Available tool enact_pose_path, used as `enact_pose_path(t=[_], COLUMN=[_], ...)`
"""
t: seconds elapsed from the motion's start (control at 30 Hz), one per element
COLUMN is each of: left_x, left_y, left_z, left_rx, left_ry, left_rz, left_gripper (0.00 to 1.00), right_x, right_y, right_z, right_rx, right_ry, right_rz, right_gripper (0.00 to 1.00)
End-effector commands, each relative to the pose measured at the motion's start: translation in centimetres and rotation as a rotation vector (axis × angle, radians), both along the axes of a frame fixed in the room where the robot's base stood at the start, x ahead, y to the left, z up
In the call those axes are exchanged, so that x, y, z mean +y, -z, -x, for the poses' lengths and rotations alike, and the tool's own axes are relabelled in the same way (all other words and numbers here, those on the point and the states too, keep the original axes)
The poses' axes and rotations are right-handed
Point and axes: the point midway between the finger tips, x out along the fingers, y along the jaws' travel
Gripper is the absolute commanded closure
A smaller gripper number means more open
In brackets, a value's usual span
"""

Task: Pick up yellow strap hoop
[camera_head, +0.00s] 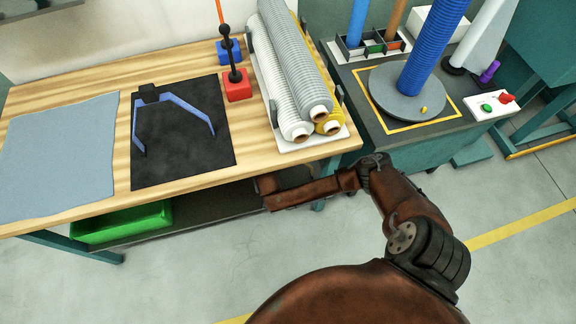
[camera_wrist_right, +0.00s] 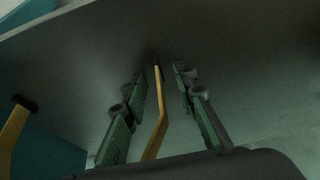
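In the right wrist view, a yellow strap (camera_wrist_right: 160,112), bent partway along, runs between the fingers of my right gripper (camera_wrist_right: 159,74). The green-padded fingers are open, one on each side of it, with gaps visible. Another yellow strap piece (camera_wrist_right: 14,128) with a dark end shows at the left edge; I cannot tell whether both belong to one hoop. In the head view my right arm reaches to the front edge of the wooden bench (camera_head: 60,218), and its gripper is hidden there. The hoop is not visible in the head view. My left gripper is not in view.
On the bench are a grey-blue sheet (camera_head: 60,155), a black mat (camera_head: 185,160) with a blue bent frame (camera_head: 195,108), red (camera_head: 237,88) and blue blocks, and white rolls (camera_head: 285,85). A green bin (camera_head: 125,224) stands on the dark lower shelf (camera_head: 225,203). A teal machine stands right.

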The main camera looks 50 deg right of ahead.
Motion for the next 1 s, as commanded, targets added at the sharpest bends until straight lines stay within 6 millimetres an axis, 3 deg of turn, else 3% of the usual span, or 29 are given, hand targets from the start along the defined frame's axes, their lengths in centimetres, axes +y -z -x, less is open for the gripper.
enact_pose_path(t=[0.07, 0.43, 1.0], left_x=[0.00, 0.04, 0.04], left_y=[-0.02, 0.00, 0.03], left_z=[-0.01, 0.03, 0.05], left_rx=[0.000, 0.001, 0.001], left_ry=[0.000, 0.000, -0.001], left_rz=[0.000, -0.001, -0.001], left_gripper=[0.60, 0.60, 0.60], right_x=[0.01, 0.01, 0.00], right_y=[-0.05, -0.04, -0.06], right_z=[0.00, 0.04, 0.02], right_rx=[0.000, 0.000, 0.000], right_ry=[0.000, 0.000, 0.000], right_rz=[0.000, 0.000, 0.000], right_gripper=[0.75, 1.00, 1.00])
